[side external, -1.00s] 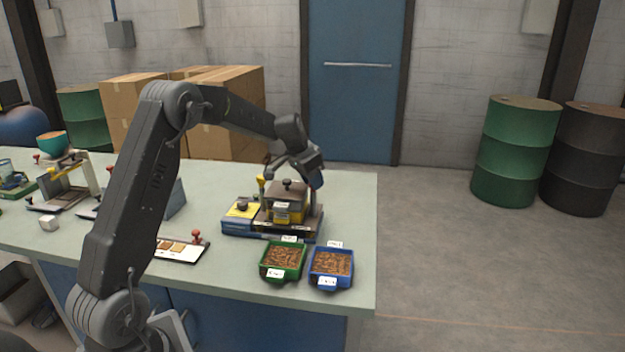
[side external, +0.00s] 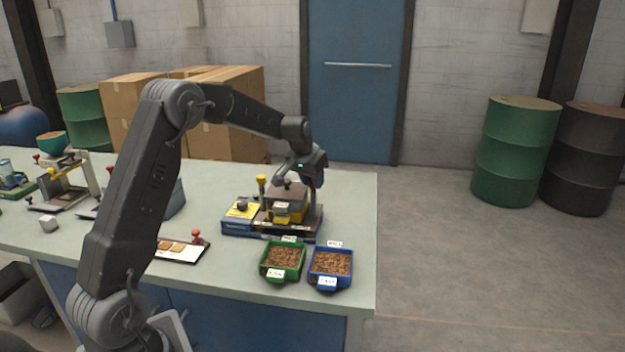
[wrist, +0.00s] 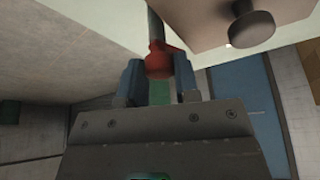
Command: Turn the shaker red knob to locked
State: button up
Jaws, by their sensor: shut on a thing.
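The shaker (side external: 283,205) stands on the blue-based unit near the bench's right end, with a dark knob on its lid; that dark knob (wrist: 251,26) also shows large in the wrist view. The red knob (wrist: 158,62) sits at the end of a grey rod in the wrist view. My gripper (wrist: 157,75) is shut on the red knob, with one blue finger on either side of it. In the side view my gripper (side external: 318,178) is at the back right of the shaker, and the red knob is hidden there. No locked marking is readable.
A green tray (side external: 273,274) and a blue tray (side external: 341,284) of brown pieces stand in front of the shaker. A yellow-topped post (side external: 262,181) rises at its left. The bench (side external: 352,205) is clear to the right.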

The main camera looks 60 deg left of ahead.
jog(key=n+y, duration=0.1)
jog(key=n, duration=0.2)
jog(key=n+g+y, duration=0.1)
jog(key=n, duration=0.3)
jog(key=shift+w+d+g, duration=0.1)
jog(key=shift+g, duration=0.2)
jog(key=n+g, duration=0.1)
jog(key=n, duration=0.2)
jog(key=n+g, duration=0.1)
jog(key=n, duration=0.2)
jog(key=shift+n+g+y, duration=0.3)
jog(key=shift+n+y, duration=0.1)
jog(key=o, duration=0.9)
jog(key=v, duration=1.4)
jog(key=shift+d, duration=0.1)
